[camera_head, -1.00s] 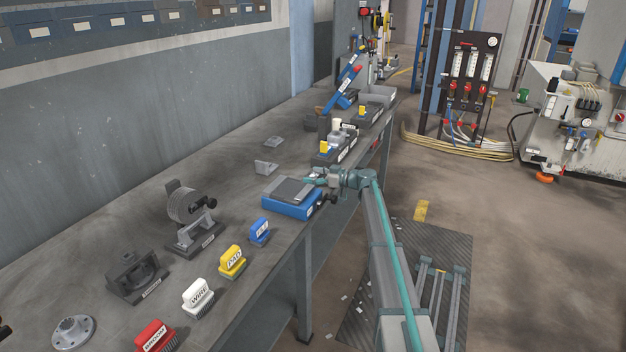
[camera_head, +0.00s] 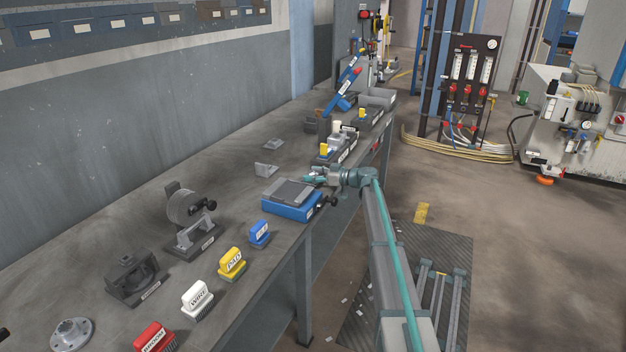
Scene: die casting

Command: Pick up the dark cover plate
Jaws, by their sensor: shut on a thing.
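The dark cover plate (camera_head: 286,192) lies flat over the blue box (camera_head: 287,211) on the workbench. My gripper (camera_head: 313,181) is at the plate's far right edge, reaching in from the right, and is shut on it. The fingertips are small here and partly merge with the plate's edge. I cannot tell whether the plate is raised off the box.
Blue (camera_head: 260,233), yellow (camera_head: 232,262), white (camera_head: 197,298) and red (camera_head: 155,337) brushes line the bench's front edge. A grey fixture with a round drum (camera_head: 185,208) stands to the left. Small grey brackets (camera_head: 267,170) lie behind the box. Labelled stands are farther back.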

